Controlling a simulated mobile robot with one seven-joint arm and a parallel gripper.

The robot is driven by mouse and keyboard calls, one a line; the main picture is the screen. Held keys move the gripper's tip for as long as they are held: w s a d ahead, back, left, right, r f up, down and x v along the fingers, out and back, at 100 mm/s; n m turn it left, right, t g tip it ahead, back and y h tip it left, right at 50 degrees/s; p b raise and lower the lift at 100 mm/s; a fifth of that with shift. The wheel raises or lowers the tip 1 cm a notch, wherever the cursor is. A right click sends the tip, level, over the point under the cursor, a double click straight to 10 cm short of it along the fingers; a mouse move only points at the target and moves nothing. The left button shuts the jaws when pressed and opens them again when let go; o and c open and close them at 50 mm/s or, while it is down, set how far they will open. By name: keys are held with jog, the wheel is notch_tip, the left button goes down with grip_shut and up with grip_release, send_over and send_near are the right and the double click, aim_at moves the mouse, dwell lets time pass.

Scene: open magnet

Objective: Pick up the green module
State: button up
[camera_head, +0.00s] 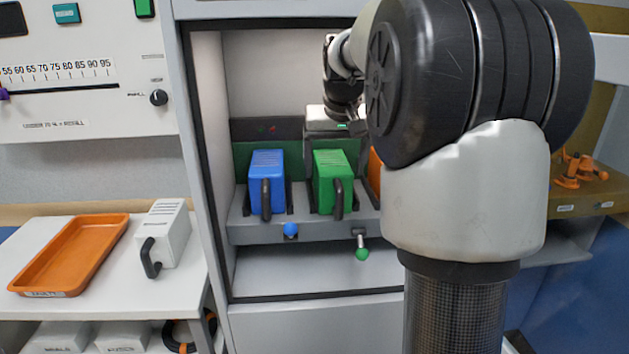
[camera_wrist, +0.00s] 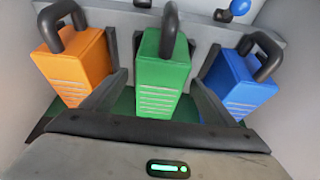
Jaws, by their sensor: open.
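The green module (camera_head: 331,178) is a box with slots on top and a black handle on its front. It stands in the middle of a row on the cabinet shelf, and it shows in the wrist view (camera_wrist: 163,75). My gripper (camera_head: 330,128) is behind and above it in the head view, its fingers hard to see there. In the wrist view, the open fingers (camera_wrist: 160,92) appear on either side of the module's slotted end, with nothing held between them. Contact cannot be told. A lever with a green knob (camera_head: 361,254) hangs down below the module.
A blue module (camera_head: 267,178) stands left, and an orange module (camera_wrist: 75,68) stands on the other side, mostly hidden by my arm in the head view. Dark dividers separate them. Cabinet walls enclose the row. A side table holds an orange tray (camera_head: 112,226) and a white module (camera_head: 168,232).

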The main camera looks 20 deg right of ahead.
jog(key=shift+w+d, duration=0.15)
jog(key=shift+w, duration=0.35)
jog(key=b+x, duration=0.1)
jog(key=x, duration=0.4)
jog(key=shift+s, duration=0.1)
jog(key=c, duration=1.2)
jog(key=shift+r, duration=0.1)
jog(key=shift+c, duration=1.4)
jog(key=shift+r, duration=0.1)
